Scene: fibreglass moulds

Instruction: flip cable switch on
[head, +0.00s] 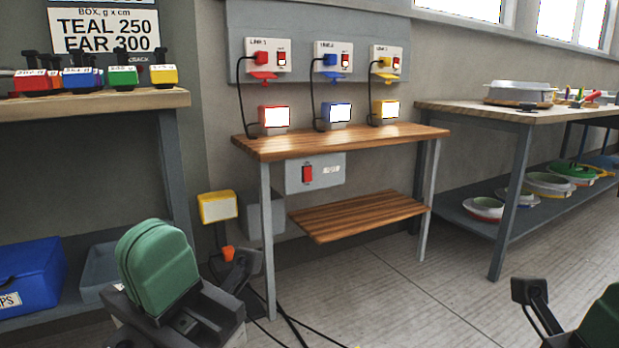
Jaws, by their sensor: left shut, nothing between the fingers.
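My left gripper (240,268) is dark and sits low, in front of the left legs of the wooden table. It is shut and empty. A small orange block (228,253) shows right beside its fingers, below a yellow lamp-like box (217,206); I cannot tell whether it is the cable switch or whether the fingers touch it. Dark cables (287,318) run over the floor near the gripper. A grey box under the tabletop carries a red rocker switch (307,174). My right gripper (530,293) shows partly at the lower right; its fingers are unclear.
The wooden table (350,139) bears a red lamp (273,116), a blue lamp (336,112) and a yellow lamp (385,108), cabled to wall sockets with white faces. A blue bin (30,275) stands left. A workbench (500,110) stands right. The floor between is open.

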